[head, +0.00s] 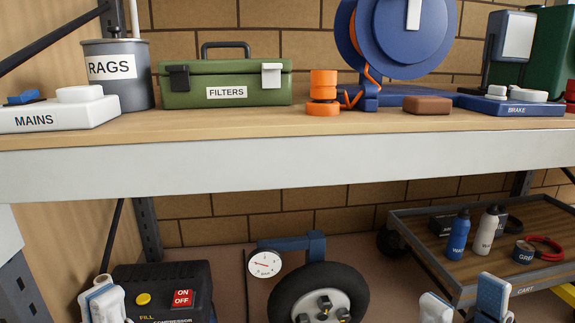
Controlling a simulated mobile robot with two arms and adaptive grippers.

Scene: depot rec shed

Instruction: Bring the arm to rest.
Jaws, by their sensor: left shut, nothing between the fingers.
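My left gripper (103,296) is at the bottom left of the head view, in front of the black compressor (165,285). Its fingers are together with nothing between them. My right gripper (464,298) is at the bottom right, in front of the cart (470,283). Its two fingers stand apart, and I see nothing between them. The lower parts of both grippers are cut off by the bottom edge of the picture.
A shelf (290,170) crosses above both grippers. It carries a rags can (120,80), a green filters box (225,84), a blue reel (405,35) and other items. Below stand a wheel (290,290) and a gauge (264,263). Bottles (459,235) stand on the cart.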

